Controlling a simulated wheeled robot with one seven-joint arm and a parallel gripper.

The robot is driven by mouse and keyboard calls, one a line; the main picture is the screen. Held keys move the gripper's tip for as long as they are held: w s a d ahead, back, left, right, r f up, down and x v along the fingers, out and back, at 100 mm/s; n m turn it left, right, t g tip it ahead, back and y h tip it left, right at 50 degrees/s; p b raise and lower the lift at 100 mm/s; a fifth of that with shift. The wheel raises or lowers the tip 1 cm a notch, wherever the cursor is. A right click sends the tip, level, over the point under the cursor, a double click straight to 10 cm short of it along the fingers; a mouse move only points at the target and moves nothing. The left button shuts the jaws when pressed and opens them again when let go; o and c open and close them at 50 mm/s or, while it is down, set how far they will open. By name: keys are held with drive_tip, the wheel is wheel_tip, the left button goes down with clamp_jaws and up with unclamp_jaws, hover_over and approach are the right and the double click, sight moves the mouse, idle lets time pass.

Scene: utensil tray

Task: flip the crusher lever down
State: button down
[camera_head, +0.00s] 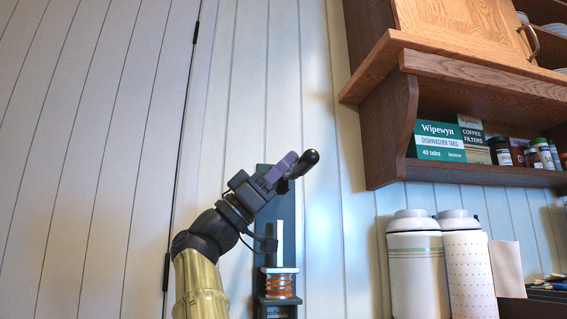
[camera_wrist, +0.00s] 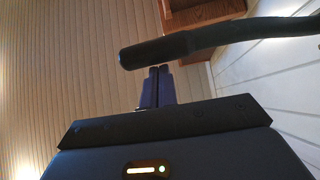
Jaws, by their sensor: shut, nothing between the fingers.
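The can crusher (camera_head: 290,212) is a tall dark board on the white plank wall, with an orange-red can (camera_head: 279,284) low in it. Its black lever (camera_head: 307,159) points up and to the right, its rounded grip end free. My gripper (camera_head: 292,158) is shut and empty, its purple fingers beside the lever and overlapping it in the head view. The lever's lower part is hidden behind my gripper. In the wrist view the lever grip (camera_wrist: 155,52) crosses just past my shut fingertips (camera_wrist: 158,70). I cannot tell whether they touch.
A wooden shelf (camera_head: 480,170) with boxes and jars hangs to the right, under a wooden cabinet (camera_head: 465,25). Two white canisters (camera_head: 415,265) stand lower right near a paper sheet (camera_head: 507,268). The wall left of my arm is bare.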

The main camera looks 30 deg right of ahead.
drive_tip(key=w+a+f+b, duration=0.2)
drive_tip(key=a+f, duration=0.2)
drive_tip(key=a, duration=0.4)
drive_tip(key=shift+w, duration=0.35)
drive_tip(key=shift+f, duration=0.1)
idle(0.5)
